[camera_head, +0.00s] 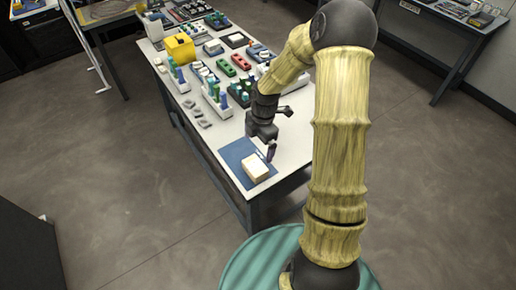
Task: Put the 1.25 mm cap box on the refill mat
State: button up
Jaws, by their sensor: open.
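A blue mat (236,155), which looks like the refill mat, lies at the near end of the white table. A small cream box (256,167) with a brownish side sits on its near part; it may be the 1.25 mm cap box, but no label can be read. My gripper (271,152) is open and points down just above and beyond the box's right side. Whether a finger touches the box cannot be told. The gripper looks empty. My arm hides part of the table's right side.

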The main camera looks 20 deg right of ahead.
dwell(0.5)
jog(key=s+r+m+t, duration=0.1)
jog(key=s+r+m, duration=0.5)
jog(key=m, duration=0.4)
jog(key=s+a+r+m+t+h, duration=0.1)
jog(key=s+r+m+t, duration=0.1)
jog(key=s+r+m, duration=0.4)
jog(key=s+m, duration=0.2)
jog(key=m, duration=0.3)
jog(key=shift+s+a+r+m, duration=0.2)
jog(key=shift+s+r+m, duration=0.1)
jog(key=shift+s+r, duration=0.1)
jog(key=shift+c, duration=0.2)
